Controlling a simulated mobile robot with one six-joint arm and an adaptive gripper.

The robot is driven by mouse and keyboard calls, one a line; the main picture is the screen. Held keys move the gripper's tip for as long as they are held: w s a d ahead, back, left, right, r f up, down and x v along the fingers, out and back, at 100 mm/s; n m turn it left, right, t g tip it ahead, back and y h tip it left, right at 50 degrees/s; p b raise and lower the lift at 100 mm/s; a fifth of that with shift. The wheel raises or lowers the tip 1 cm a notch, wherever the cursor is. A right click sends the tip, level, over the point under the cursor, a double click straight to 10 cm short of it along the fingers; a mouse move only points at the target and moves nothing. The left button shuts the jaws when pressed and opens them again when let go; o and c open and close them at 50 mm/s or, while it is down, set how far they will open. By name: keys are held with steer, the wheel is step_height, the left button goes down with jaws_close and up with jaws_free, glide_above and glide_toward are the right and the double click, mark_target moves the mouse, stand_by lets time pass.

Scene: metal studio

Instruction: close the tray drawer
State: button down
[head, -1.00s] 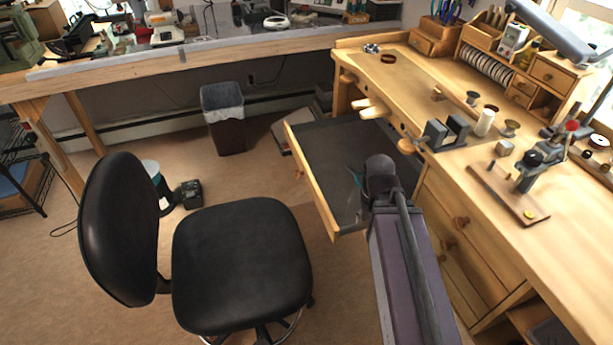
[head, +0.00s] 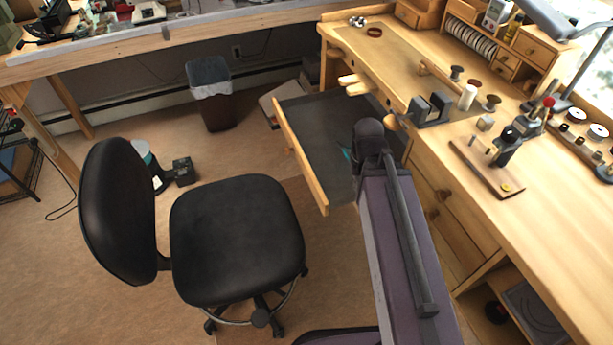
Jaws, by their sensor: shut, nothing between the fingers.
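The tray drawer (head: 302,165) is a wide, shallow wooden drawer with a dark grey bottom. It stands pulled out to the left from under the front edge of the wooden workbench (head: 420,157). Its pale wooden front faces the chair. My arm reaches up from the bottom of the picture, and its dark joint covers the right part of the drawer. My gripper's fingers are hidden behind the arm. A small teal thing shows beside the joint over the drawer bottom; I cannot tell what it is.
A black office chair (head: 238,235) stands left of the drawer, with open floor between them. A waste bin (head: 212,95) is behind, near the wall. Vises, spools and small tools crowd the bench top. Closed drawers (head: 432,205) sit beneath it.

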step_height(320, 180, up, 28)
steer(key=p, duration=2.6)
steer(key=shift+p, duration=0.3)
